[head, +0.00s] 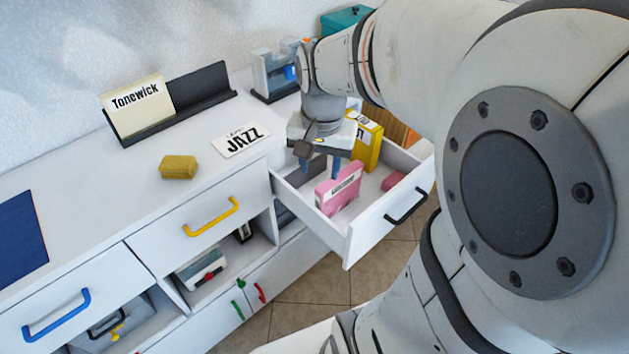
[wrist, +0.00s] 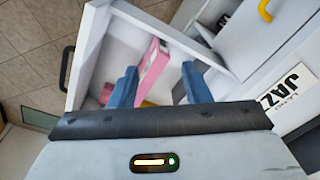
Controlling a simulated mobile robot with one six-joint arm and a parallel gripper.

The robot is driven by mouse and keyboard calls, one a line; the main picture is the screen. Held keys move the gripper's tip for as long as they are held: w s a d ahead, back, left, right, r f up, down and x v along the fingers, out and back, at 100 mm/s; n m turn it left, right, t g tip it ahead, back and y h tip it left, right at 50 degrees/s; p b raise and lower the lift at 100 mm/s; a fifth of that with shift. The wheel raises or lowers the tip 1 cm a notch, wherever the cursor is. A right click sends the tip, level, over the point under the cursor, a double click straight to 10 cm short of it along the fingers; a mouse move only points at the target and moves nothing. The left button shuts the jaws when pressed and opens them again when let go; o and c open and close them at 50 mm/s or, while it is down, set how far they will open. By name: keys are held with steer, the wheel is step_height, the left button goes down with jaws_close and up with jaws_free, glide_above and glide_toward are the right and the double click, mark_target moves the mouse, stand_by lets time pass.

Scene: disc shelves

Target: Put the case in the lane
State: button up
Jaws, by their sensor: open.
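A pink case (head: 340,187) with a pale label stands upright in the open drawer (head: 365,222). It also shows in the wrist view (wrist: 155,62). A yellow case (head: 366,140) stands behind it in the drawer. My gripper (head: 321,170) is open over the drawer, pointing down, with its blue fingers beside the pink case. In the wrist view the pink case appears between the fingers of the gripper (wrist: 160,80), and I cannot tell whether they touch it. A white card reading JAZZ (head: 240,140) lies on the counter, left of the gripper. I cannot tell which place is the lane.
A Tonewick sign (head: 138,105) stands by a black rack (head: 200,90) at the back. A yellow block (head: 178,167) lies on the counter (head: 110,190). A small pink object (head: 393,180) lies in the drawer. A clear holder (head: 273,72) stands behind my gripper.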

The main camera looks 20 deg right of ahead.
steer(key=s+a+f+n, duration=0.2)
steer(key=s+a+n, duration=0.2)
steer(key=s+n, duration=0.2)
steer(key=shift+s+a+n+t, duration=0.25)
steer(key=shift+n+t, duration=0.15)
steer(key=shift+n, duration=0.2)
steer(key=shift+r, duration=0.15)
